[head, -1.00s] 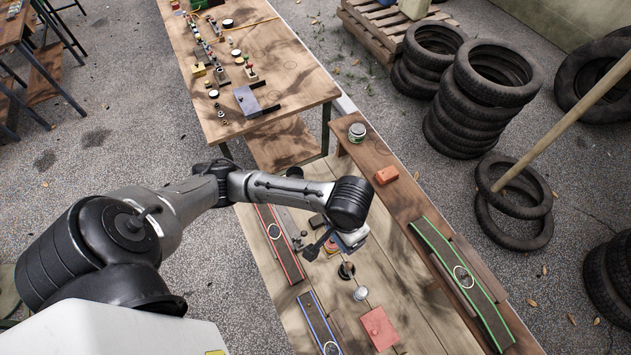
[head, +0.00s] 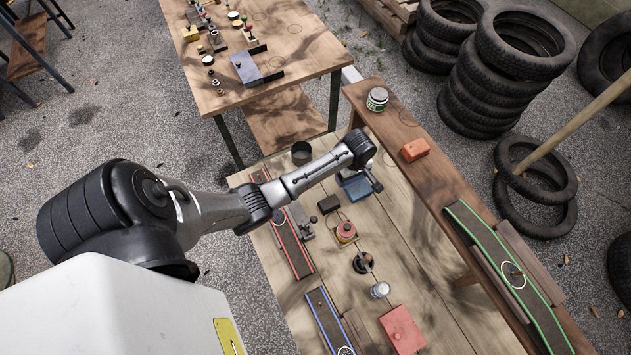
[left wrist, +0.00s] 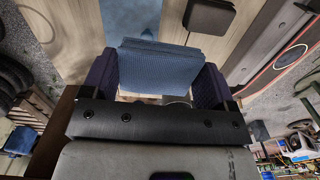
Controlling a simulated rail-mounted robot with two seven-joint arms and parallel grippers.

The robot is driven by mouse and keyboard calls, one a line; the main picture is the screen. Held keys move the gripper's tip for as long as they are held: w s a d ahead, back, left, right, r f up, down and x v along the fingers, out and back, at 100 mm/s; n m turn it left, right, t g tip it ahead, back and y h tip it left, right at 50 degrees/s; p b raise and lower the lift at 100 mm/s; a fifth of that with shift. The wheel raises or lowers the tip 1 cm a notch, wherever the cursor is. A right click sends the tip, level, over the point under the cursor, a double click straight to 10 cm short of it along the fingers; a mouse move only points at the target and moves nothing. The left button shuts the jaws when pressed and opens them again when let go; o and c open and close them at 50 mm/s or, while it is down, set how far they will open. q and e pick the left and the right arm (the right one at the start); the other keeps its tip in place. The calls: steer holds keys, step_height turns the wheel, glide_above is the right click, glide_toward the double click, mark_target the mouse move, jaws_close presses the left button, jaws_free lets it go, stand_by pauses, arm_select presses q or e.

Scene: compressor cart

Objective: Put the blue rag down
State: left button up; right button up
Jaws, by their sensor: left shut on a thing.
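The blue rag (left wrist: 160,68) is a folded, textured cloth, held between the two fingers of my left gripper (left wrist: 158,90) in the left wrist view. In the head view the left gripper (head: 362,176) is low over the far part of the pale plank bench (head: 425,270). Blue cloth or a blue patch (head: 358,188) shows just under it there; I cannot tell which. A flat blue area (left wrist: 132,18) lies beyond the rag in the left wrist view. Whether the rag touches the bench is not clear. My right gripper is not in view.
Near the gripper are a dark cup (head: 302,154), a small black block (head: 329,204) and a red round item (head: 346,233). A metal can (head: 380,290) and a red flat piece (head: 402,330) are nearer. A raised side shelf holds an orange block (head: 414,150) and a tin (head: 377,99).

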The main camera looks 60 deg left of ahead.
arm_select(q)
steer(key=s+a+f, duration=0.2)
steer(key=a, duration=0.1)
steer(key=s+a+f, duration=0.5)
steer(key=a+f, duration=0.1)
steer(key=shift+s+a+f, duration=0.1)
steer(key=shift+s+a, duration=0.15)
steer(key=shift+f+b, duration=0.55)
steer(key=shift+f, duration=1.5)
steer(key=shift+f, duration=0.1)
steer(key=shift+f, duration=0.1)
steer(key=o, duration=0.7)
steer(key=shift+o, duration=0.2)
